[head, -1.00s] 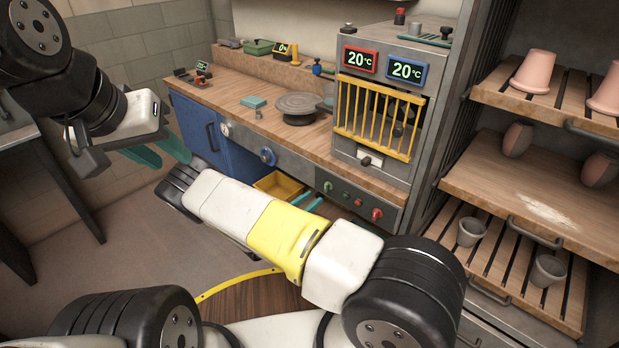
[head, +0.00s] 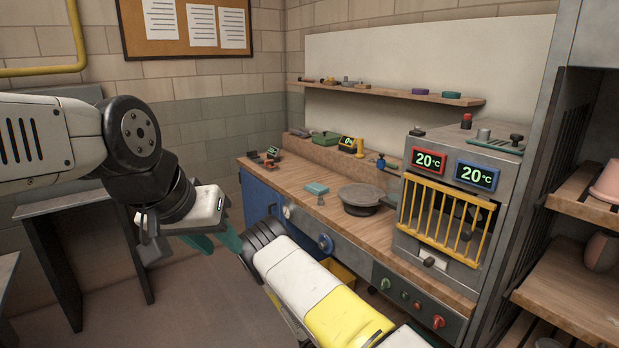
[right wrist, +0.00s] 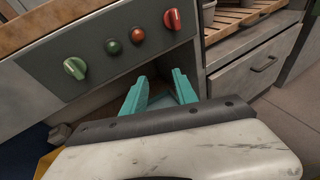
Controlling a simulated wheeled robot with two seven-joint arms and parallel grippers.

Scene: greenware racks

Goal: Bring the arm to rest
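My left gripper (head: 212,242) hangs at the left of the head view, in front of the blue cabinet. Its two teal fingers stand apart with nothing between them. My right arm, white and yellow, reaches across the lower middle of the head view, and its fingers are hidden there. In the right wrist view my right gripper (right wrist: 158,88) shows two teal fingers, apart and empty. They point toward the space below the control panel (right wrist: 97,55) with its knobs. I cannot tell whether they touch anything.
The workbench (head: 300,180) carries a dark round wheel (head: 362,197), a teal block (head: 317,188) and a small kiln with yellow bars (head: 440,222). Wooden racks with pots stand at the right. A grey table (head: 60,202) stands at the left. Floor between is open.

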